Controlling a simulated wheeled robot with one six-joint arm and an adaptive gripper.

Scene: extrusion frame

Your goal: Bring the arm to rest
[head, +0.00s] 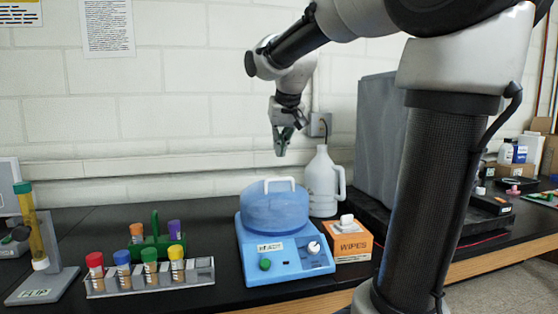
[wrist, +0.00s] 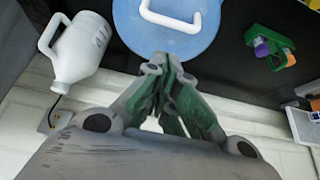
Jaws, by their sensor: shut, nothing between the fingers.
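My gripper (head: 282,144) hangs in the air above the back of the black bench, fingers pointing down. It is shut and empty. In the wrist view the green and grey fingers of my gripper (wrist: 166,65) come together, with the blue round lid and its white handle (wrist: 170,14) beyond them. In the head view that lid (head: 274,210) sits on a light blue machine (head: 285,260), below my gripper and apart from it.
A white jug (head: 323,182) stands behind an orange wipes box (head: 348,242). A rack (head: 150,284) of capped tubes and a green holder (head: 157,240) stand left of the machine. A tube stand (head: 45,275) is at far left. A grey panel (head: 380,140) rises at right.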

